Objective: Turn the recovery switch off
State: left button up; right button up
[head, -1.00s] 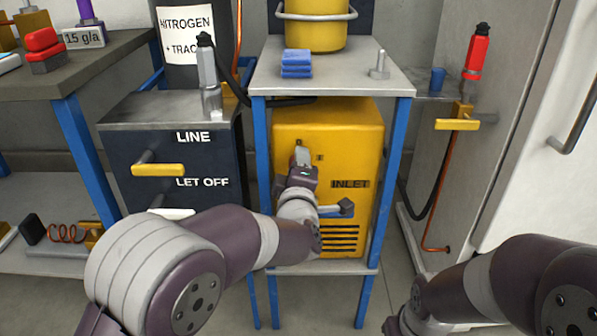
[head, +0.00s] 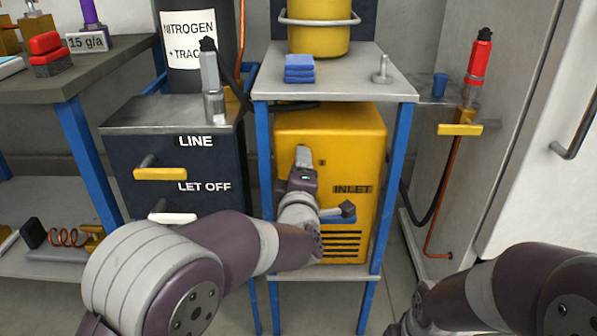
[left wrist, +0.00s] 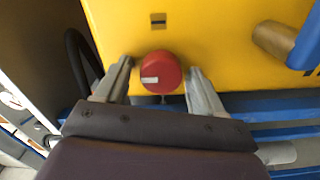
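A round red knob (left wrist: 161,72) with a white mark toward its left sits on the front of the yellow cabinet (head: 352,140). It is the only switch-like part I see near my left gripper; its label is not readable. My left gripper (left wrist: 158,66) is open, with one finger on each side of the knob and small gaps showing. In the head view my left gripper (head: 302,155) is at the cabinet's upper left front and hides the knob. My right arm shows at the lower right, but its gripper is out of view.
A blue-handled valve marked INLET (head: 344,212) is right of my left gripper. A grey-topped stand with blue legs (head: 390,190) frames the cabinet. A dark box (head: 120,150) with a yellow handle (head: 160,174) stands left. A yellow-handled valve (head: 460,129) is at right.

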pick_arm(q)
jog(key=s+p, duration=0.5)
jog(key=s, duration=0.7)
jog(key=shift+s, duration=0.35)
